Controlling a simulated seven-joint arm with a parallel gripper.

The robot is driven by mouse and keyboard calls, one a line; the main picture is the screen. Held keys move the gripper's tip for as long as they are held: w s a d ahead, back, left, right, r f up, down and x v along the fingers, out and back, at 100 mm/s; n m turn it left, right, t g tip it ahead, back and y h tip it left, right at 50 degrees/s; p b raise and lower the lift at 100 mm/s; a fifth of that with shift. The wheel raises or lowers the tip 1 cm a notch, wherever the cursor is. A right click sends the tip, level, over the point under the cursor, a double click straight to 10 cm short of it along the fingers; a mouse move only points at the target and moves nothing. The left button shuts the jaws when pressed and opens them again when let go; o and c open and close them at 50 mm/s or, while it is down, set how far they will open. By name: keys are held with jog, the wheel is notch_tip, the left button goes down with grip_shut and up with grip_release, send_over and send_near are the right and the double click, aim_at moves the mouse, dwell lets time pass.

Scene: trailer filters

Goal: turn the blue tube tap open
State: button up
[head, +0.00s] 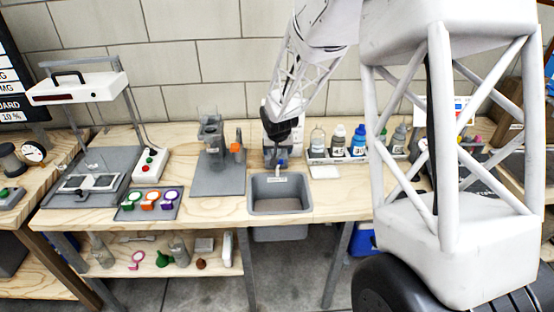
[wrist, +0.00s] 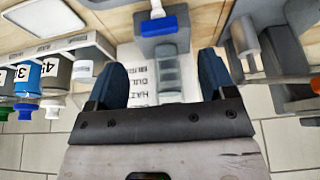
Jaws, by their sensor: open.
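The blue tube tap (wrist: 158,25) shows at the top of the wrist view as a blue bar on a grey block, with a pale spout beyond it. A clear grey cylinder (wrist: 168,70) lies between it and my gripper. My gripper (wrist: 161,62) is open, its two dark blue fingers on either side of the cylinder in the picture, apart from the blue bar. In the head view my gripper (head: 282,138) is over the back of the bench, behind the grey basin (head: 302,208), and largely covers the tap.
A rack of labelled bottles (head: 337,142) stands right of my gripper. A grey stand with an orange part (head: 237,148) is close on the left. A white pad (head: 324,172) lies by the basin. Further left are colored rings (head: 150,200) and a switch box (head: 150,165).

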jog(key=shift+x, duration=3.55)
jog(key=shift+s, duration=0.1)
jog(key=c, duration=0.9)
